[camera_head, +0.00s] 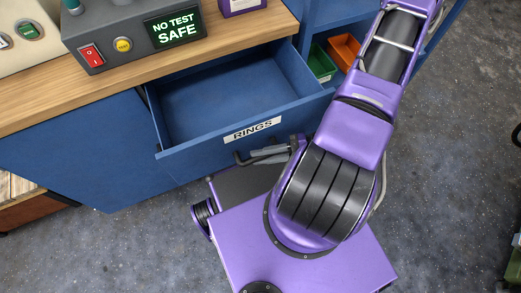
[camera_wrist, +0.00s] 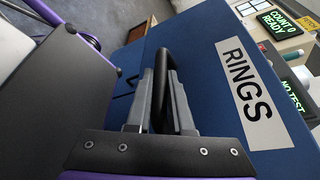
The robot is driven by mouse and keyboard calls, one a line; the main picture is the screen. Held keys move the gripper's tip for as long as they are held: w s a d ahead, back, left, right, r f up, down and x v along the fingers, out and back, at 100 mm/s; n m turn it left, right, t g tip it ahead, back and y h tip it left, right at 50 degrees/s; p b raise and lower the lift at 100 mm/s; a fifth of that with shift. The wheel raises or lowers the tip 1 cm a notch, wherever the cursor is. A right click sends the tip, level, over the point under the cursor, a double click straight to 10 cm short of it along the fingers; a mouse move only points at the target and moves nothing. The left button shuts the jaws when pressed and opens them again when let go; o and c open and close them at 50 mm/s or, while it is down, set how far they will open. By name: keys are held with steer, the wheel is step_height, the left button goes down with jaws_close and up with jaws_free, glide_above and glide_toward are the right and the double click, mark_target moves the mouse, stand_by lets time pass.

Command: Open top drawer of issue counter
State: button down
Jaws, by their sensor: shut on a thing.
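The blue issue counter has its top drawer (camera_head: 222,110) standing pulled out, and the inside that shows is empty. The drawer front carries a white label reading RINGS (camera_head: 252,130), which also shows in the wrist view (camera_wrist: 245,85). A dark bar handle (camera_wrist: 172,90) is on the drawer front. My gripper (camera_wrist: 163,92) is shut on this handle, its grey fingers on either side of the bar. In the head view my gripper (camera_head: 268,154) is at the drawer front, just below the label, partly hidden by my arm.
The wooden countertop (camera_head: 130,85) holds a grey control box (camera_head: 130,35) with a sign reading NO TEST SAFE. Green (camera_head: 321,63) and orange bins (camera_head: 344,50) stand on a shelf right of the drawer. Grey floor (camera_head: 130,240) is clear at the lower left.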

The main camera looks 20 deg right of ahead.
steer(key=c, duration=0.8)
jaws_free()
steer(key=shift+d, duration=0.1)
steer(key=v, duration=1.7)
steer(key=shift+s+d+r, duration=0.1)
steer(key=shift+s, duration=0.05)
